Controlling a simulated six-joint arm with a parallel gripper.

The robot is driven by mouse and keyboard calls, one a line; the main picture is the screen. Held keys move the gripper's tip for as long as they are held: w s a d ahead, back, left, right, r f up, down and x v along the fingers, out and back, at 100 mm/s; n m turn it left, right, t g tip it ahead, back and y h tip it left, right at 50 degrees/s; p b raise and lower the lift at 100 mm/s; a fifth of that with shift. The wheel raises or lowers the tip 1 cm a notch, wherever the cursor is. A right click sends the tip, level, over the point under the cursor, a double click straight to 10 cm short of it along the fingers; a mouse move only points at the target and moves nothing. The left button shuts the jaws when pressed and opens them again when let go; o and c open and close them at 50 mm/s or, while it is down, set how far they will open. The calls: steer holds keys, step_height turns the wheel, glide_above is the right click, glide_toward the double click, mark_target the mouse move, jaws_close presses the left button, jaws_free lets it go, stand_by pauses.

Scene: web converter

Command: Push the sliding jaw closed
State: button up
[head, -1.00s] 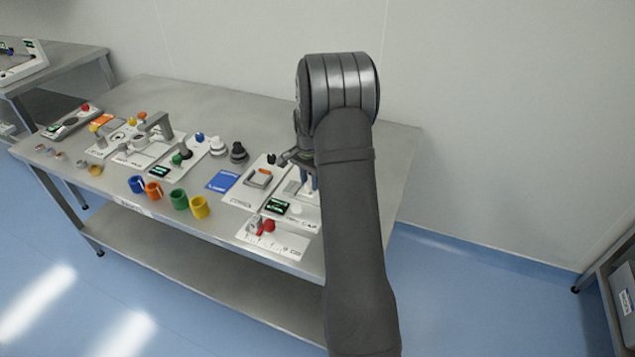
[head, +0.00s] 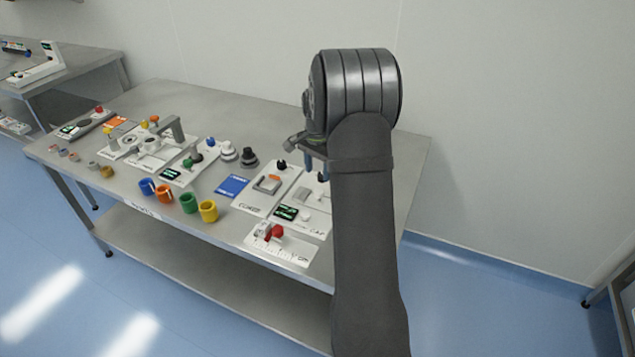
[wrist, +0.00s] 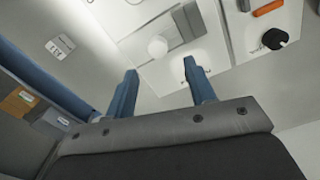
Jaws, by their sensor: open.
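A white plate with scale marks (head: 298,254) lies at the front right of the bench. A small red part (head: 276,232) and a pale block beside it stand on the plate; they look like the measuring jaws, but the gap between them is too small to judge. My gripper (head: 317,165) is open and empty, above the panels behind that plate, partly hidden by my forearm. In the wrist view, its two blue fingers (wrist: 160,78) are apart with nothing between them. The red part does not show there.
A panel with a grey slide and white knob (wrist: 158,47) lies beyond the fingertips. A black knob (wrist: 275,39) and orange bar (wrist: 268,7) are at its right. Several coloured cups (head: 189,203) line the front edge. The bench's back right is clear.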

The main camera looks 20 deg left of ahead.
step_height(320, 180, up, 10)
steer(key=shift+r, duration=0.2)
steer(key=shift+f, duration=0.1)
step_height(320, 180, down, 17)
steer(key=shift+f, duration=0.15)
stand_by(0.6)
stand_by(0.6)
stand_by(0.8)
step_height(320, 180, up, 18)
steer(key=shift+f, duration=0.25)
stand_by(0.3)
steer(key=shift+f, duration=0.1)
steer(key=shift+f, duration=8.55)
steer(key=shift+d+f, duration=0.1)
steer(key=shift+d, duration=0.8)
